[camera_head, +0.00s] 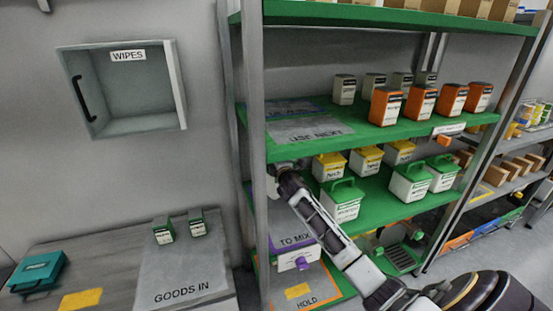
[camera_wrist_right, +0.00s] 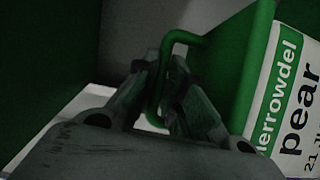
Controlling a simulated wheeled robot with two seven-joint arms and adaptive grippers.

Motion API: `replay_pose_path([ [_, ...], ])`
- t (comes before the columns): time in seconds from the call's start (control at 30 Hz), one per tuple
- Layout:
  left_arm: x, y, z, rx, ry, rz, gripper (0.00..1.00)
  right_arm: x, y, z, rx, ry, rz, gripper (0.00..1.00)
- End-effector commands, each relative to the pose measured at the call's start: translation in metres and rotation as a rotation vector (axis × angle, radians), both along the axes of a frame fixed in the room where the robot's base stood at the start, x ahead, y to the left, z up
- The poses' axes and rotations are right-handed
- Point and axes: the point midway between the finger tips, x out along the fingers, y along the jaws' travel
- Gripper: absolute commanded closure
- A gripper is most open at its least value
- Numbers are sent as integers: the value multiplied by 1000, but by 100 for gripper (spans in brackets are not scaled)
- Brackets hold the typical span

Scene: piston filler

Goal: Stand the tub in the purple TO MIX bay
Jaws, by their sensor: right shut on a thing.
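My right gripper (camera_wrist_right: 158,82) is shut on the green loop handle of a tub (camera_wrist_right: 290,100) in the right wrist view. The tub has a green lid and a white label reading "pear". In the head view my right arm's end is at the left shelf post; its fingertips are not clear there. A white tub with a green handled lid (camera_head: 345,208) is just right of that arm; I cannot tell whether it is the held one. The purple TO MIX bay (camera_head: 291,241) is lower left in the rack, partly hidden by my arm. My left gripper is not in view.
Two more green-lidded tubs (camera_head: 409,184) and several yellow-lidded ones (camera_head: 366,160) share the middle shelf. Orange containers (camera_head: 386,106) stand above. A white item with a purple part (camera_head: 299,262) is below the TO MIX lettering, above HOLD. The rack post (camera_head: 256,200) is close to my arm.

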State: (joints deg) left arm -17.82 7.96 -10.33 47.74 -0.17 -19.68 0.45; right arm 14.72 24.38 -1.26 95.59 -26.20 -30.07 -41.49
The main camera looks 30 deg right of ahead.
Motion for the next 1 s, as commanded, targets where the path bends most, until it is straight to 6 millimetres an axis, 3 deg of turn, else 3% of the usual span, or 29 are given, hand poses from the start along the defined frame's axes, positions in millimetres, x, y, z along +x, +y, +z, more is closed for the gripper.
replay_pose_path([
  [0.3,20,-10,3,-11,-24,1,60,0,0,-24,-2,-10,1,100],
  [0.77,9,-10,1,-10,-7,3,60,0,0,-27,-3,-11,2,100],
  [1.0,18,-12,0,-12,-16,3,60,0,0,-46,-1,-8,1,100],
])
